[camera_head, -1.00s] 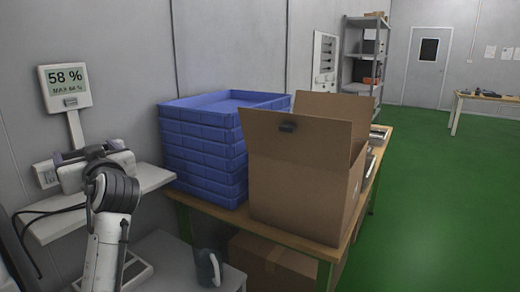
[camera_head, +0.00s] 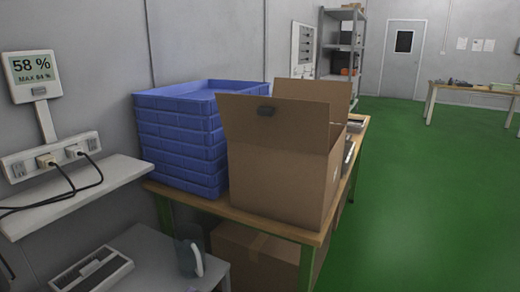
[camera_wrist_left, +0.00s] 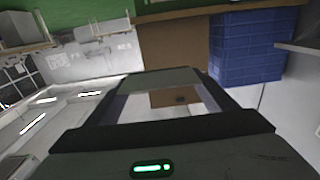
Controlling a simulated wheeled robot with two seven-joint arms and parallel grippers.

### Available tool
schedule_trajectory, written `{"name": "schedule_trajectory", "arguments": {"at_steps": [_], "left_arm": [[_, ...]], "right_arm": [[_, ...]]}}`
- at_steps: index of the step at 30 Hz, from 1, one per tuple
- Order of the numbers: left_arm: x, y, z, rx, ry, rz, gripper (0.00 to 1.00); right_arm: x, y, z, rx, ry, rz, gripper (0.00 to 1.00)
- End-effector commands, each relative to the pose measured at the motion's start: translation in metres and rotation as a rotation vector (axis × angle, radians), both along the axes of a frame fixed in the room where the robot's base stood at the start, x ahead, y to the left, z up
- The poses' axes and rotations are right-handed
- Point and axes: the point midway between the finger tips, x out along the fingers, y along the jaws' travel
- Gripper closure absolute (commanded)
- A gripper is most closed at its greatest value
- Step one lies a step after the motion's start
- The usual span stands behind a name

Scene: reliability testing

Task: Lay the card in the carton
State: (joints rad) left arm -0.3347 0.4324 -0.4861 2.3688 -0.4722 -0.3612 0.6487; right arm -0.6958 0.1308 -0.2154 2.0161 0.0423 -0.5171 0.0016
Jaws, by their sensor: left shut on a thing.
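The open carton (camera_head: 275,175) stands on a wooden-topped table with its near and far flaps raised. A small dark patch marks the near flap. The carton's inside is hidden from my head camera. Brown board of the carton also shows in the left wrist view (camera_wrist_left: 172,48), beyond the gripper. My left gripper (camera_wrist_left: 174,79) shows only in the left wrist view. It is shut on the card, apart from the carton. The card is hard to make out between the dark fingers. My right gripper is in neither view.
A stack of blue trays (camera_head: 180,140) stands close left of the carton. A wall shelf (camera_head: 80,190) with sockets and cables is at the left. A grey stand (camera_head: 150,255) with a mug (camera_head: 190,257) is in front. Green floor (camera_head: 430,190) is clear at the right.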

Motion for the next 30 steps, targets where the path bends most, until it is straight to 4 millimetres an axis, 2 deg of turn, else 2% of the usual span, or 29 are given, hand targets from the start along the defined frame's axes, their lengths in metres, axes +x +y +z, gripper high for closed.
{"name": "schedule_trajectory", "arguments": {"at_steps": [2, 6, 8, 11, 15, 21, 25, 30], "left_arm": [[-0.012, -0.007, -0.006, 0.000, 0.001, -0.033, 0.44], [-0.017, -0.001, 0.007, -0.005, 0.000, -0.001, 0.44], [-0.016, 0.011, 0.015, -0.007, 0.004, 0.052, 0.44], [-0.015, 0.040, 0.022, -0.007, 0.008, 0.166, 0.44], [-0.022, 0.080, 0.020, -0.003, 0.010, 0.304, 0.44], [-0.034, 0.115, 0.012, 0.002, 0.005, 0.420, 0.44], [-0.038, 0.123, 0.010, 0.002, 0.001, 0.446, 0.44], [-0.038, 0.124, 0.009, 0.004, -0.002, 0.448, 0.44]], "right_arm": [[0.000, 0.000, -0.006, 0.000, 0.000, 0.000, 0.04], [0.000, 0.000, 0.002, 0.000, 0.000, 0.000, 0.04], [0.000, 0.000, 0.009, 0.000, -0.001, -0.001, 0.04], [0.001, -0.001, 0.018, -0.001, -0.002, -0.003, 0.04], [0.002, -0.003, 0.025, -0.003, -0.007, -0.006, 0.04], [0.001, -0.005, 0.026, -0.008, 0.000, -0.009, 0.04], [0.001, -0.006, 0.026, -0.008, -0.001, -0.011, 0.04], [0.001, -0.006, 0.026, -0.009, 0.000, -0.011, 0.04]]}}
